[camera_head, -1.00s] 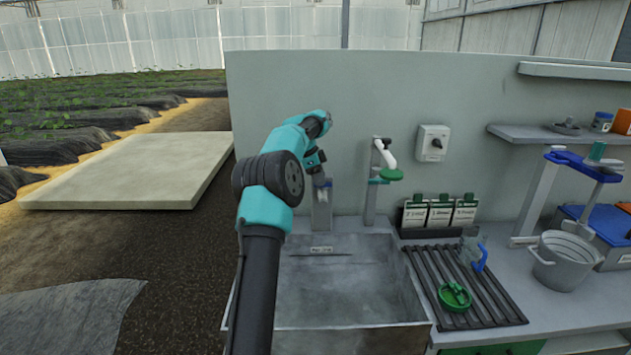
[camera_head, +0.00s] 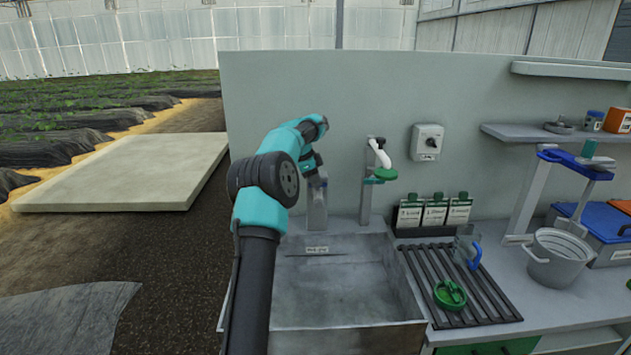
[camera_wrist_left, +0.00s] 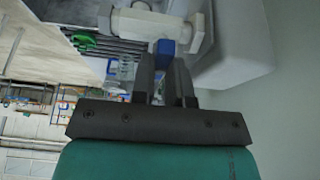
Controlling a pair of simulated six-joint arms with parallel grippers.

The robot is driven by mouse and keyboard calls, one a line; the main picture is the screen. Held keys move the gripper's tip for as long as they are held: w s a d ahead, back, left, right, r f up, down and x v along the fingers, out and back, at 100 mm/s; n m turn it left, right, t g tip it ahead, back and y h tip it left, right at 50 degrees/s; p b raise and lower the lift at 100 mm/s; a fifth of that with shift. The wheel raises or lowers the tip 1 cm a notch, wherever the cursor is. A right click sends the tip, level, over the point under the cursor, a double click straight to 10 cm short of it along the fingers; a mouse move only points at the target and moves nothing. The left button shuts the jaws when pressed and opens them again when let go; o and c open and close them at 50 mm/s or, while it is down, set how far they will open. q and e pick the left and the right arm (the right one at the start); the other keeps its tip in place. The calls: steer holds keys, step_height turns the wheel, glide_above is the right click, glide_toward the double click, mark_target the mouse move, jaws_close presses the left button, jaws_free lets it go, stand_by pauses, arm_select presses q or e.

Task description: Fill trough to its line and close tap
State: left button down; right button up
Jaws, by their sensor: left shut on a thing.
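My left gripper (camera_head: 313,165) is at the top of this tap. In the left wrist view, my left gripper (camera_wrist_left: 163,85) is shut on the blue tap handle (camera_wrist_left: 165,48), beside the pale tap body (camera_wrist_left: 145,25). My right gripper is out of view.
Right of the trough are a slatted rack (camera_head: 478,298), a green round item (camera_head: 450,294), a clear jug with a blue handle (camera_head: 467,247) and a metal bucket (camera_head: 558,257). Seed-packet-like cards (camera_head: 434,213) stand behind. A wall panel (camera_head: 300,85) bounds the back.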

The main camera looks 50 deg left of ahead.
arm_select(q)
steer(key=shift+n, duration=0.4)
steer(key=n, duration=0.2)
steer(key=n+y, duration=0.1)
steer(key=n, duration=0.1)
steer(key=n+t+y, duration=0.1)
steer(key=n, duration=0.1)
steer(key=shift+s+d, duration=0.1)
steer(key=shift+d, duration=0.15)
steer(key=n+y, duration=0.1)
steer(key=n, duration=0.2)
steer(key=n+y, duration=0.1)
steer(key=n, duration=0.2)
steer(key=shift+d+y, duration=0.15)
steer(key=shift+y, duration=0.15)
steer(key=c, duration=1.1)
jaws_free()
